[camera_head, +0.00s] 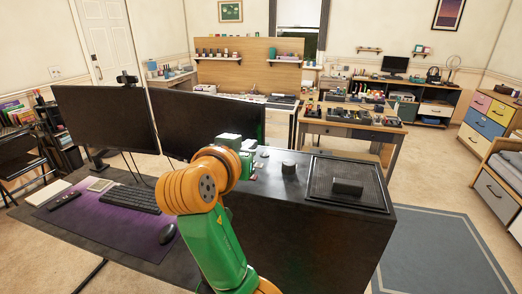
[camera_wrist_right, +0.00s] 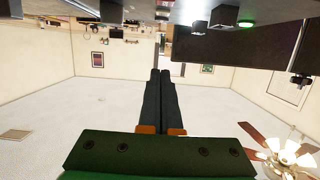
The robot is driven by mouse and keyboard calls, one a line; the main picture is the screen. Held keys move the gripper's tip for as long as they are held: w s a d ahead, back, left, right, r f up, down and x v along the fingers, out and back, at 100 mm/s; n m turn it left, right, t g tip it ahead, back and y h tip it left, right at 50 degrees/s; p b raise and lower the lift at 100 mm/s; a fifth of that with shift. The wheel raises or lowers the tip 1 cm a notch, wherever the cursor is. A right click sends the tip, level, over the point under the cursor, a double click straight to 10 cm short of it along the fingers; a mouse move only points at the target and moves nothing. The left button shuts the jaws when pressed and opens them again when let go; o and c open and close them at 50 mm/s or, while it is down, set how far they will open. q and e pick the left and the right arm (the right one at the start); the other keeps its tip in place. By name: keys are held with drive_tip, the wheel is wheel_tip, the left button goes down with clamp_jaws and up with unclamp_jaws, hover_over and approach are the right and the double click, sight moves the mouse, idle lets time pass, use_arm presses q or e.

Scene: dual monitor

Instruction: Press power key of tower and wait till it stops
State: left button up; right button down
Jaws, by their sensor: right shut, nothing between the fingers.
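The black tower (camera_head: 315,235) stands at the right end of the desk, with a vented panel (camera_head: 330,170) on its top. My right arm (camera_head: 215,235) reaches up in front of it and hides part of its left side. In the wrist view, which looks upside down, my right gripper (camera_wrist_right: 160,72) is shut and empty, its dark fingers together. A glowing green spot (camera_wrist_right: 245,23) shows at the top of the wrist view, apart from the fingertips; I cannot tell whether it is the power key. My left gripper is out of view.
Two dark monitors (camera_head: 105,120) stand on the desk. A keyboard (camera_head: 131,198) and a mouse (camera_head: 167,234) lie on a purple mat (camera_head: 100,225). A small dark cylinder (camera_head: 289,167) sits on the tower's top. Floor is clear to the right, with a grey rug (camera_head: 440,250).

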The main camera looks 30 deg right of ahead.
drive_tip(key=p, duration=0.4)
hover_over(261, 161)
drive_tip(key=shift+d+f, duration=0.2)
drive_tip(key=shift+f, duration=0.85)
wheel_tip(261, 161, down, 4)
drive_tip(key=shift+a+r+p, duration=0.1)
drive_tip(key=shift+r+p, duration=0.1)
drive_tip(key=shift+p, duration=0.45)
drive_tip(key=shift+f, duration=0.45)
